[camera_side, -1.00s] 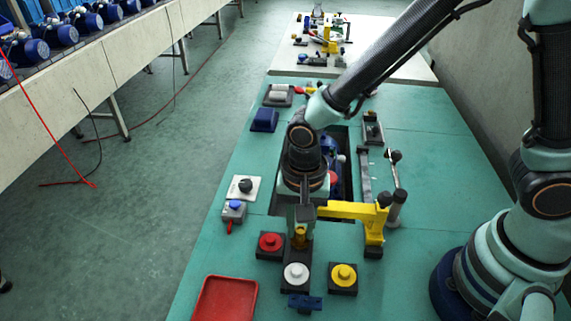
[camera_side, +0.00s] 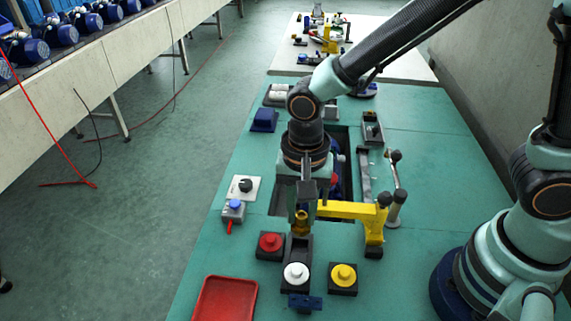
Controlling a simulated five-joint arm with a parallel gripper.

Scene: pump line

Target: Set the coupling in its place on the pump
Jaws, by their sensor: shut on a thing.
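My gripper (camera_side: 302,206) points down near the middle of the green table and is shut on the brass-coloured coupling (camera_side: 301,223). The coupling appears upright, above or in front of the dark strip behind the white knob; I cannot tell whether it touches anything below. The pump (camera_side: 336,158) shows only as a blue part in the dark recess behind my gripper. My gripper and arm hide most of it, and the coupling's place on it cannot be seen.
A yellow clamp arm (camera_side: 345,209) reaches close to my gripper from the right. Red (camera_side: 270,242), white (camera_side: 296,273) and yellow (camera_side: 343,275) knobs stand in front. A red tray (camera_side: 225,303) lies front left. A lever (camera_side: 396,178) stands at right. The table's right side is clear.

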